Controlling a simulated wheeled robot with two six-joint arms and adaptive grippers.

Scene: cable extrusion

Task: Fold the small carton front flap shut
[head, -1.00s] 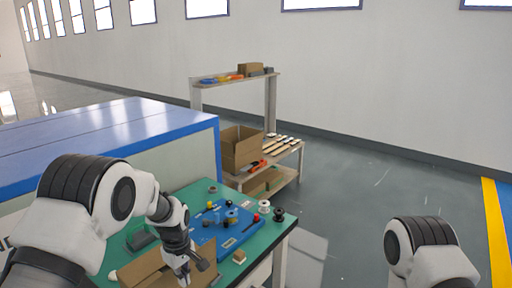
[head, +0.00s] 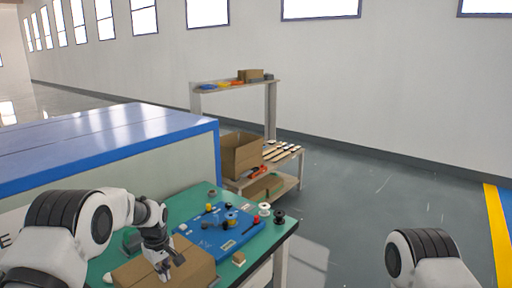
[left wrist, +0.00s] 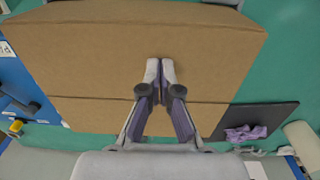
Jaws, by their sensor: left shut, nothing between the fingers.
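The small brown carton (head: 200,266) sits on the green table at the bottom of the head view, partly hidden by my left gripper (head: 170,272). Its top looks covered by flat cardboard. In the left wrist view the carton (left wrist: 90,55) fills much of the picture, with a wide panel, a straight seam and a narrower panel below it. My left gripper (left wrist: 160,72) is shut and empty over these panels, its tips past the seam over the wide one. I cannot tell whether the tips touch the cardboard. My right gripper is out of view.
A blue board (head: 218,234) with small coloured parts lies behind the carton on the green table (head: 200,194). White and black spools (head: 279,216) stand near its right edge. A dark pad with a purple cloth (left wrist: 245,132) lies beside the carton. A shelf (head: 235,86) stands behind.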

